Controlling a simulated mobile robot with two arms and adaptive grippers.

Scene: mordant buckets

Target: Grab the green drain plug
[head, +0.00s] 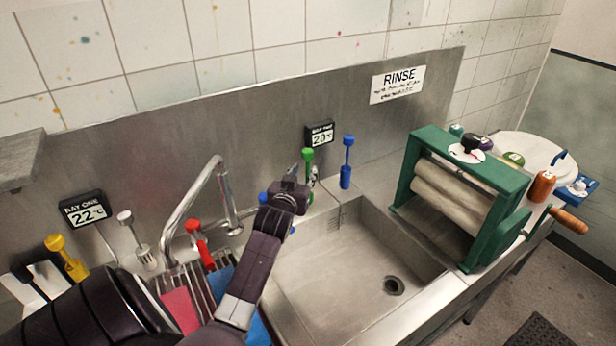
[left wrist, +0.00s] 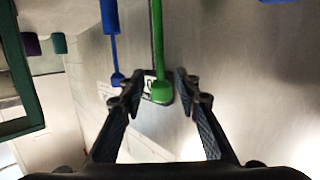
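The green drain plug (head: 308,154) stands upright at the back edge of the sink, a rod with a knob on top. My left gripper (head: 304,173) is at the plug, its fingers around the lower part in the head view. In the left wrist view the green plug (left wrist: 157,50) hangs inverted between the fingertips of my open left gripper (left wrist: 158,84), with a gap on each side. The plug's lower end is hidden behind the gripper in the head view. My right gripper is not in view.
A blue plug (head: 347,162) stands close to the right of the green one; it also shows in the left wrist view (left wrist: 111,35). A faucet (head: 217,190) rises on the left. Red (head: 200,243), white (head: 137,240) and yellow (head: 67,257) plugs stand further left. A green wringer (head: 462,195) stands right.

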